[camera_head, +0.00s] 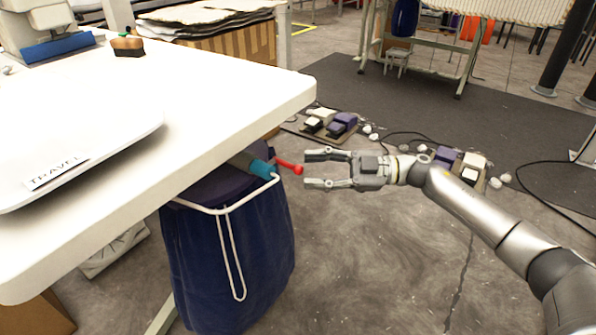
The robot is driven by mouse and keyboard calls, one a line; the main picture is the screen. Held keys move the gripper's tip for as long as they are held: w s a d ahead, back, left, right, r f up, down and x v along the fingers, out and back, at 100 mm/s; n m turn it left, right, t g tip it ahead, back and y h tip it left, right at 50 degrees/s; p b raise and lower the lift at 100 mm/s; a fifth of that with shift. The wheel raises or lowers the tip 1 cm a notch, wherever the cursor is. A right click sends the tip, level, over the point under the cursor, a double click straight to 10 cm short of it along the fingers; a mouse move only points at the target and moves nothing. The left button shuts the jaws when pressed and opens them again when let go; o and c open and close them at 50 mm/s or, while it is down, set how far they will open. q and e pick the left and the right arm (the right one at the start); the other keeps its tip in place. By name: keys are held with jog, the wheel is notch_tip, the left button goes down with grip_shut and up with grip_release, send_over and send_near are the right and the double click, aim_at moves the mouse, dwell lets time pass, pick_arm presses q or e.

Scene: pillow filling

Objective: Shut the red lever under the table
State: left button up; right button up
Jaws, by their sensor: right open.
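The red lever (289,166) sticks out to the right from a blue and grey pipe fitting (262,169) under the edge of the white table (210,82). It ends in a round red knob. My right gripper (308,169) comes in from the right with its two fingers apart and pointing left. Its fingertips are close to the knob; I cannot tell whether they touch it. The inner part of the fitting is hidden under the tabletop. My left gripper is not in view.
A blue bag (232,262) hangs on a white wire frame (233,250) below the fitting. A white board marked TRAVEL (75,150) lies on the table. Pedals (330,122) and cables lie on the floor behind my gripper. The floor at front centre is clear.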

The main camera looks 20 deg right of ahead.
aim_at(298, 174)
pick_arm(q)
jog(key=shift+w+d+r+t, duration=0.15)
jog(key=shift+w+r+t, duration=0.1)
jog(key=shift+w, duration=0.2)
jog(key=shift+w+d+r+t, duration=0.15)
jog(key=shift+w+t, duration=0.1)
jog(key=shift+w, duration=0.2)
pick_arm(e)
jog(key=shift+x, duration=1.95)
jog(key=shift+f, duration=0.1)
grip_shut()
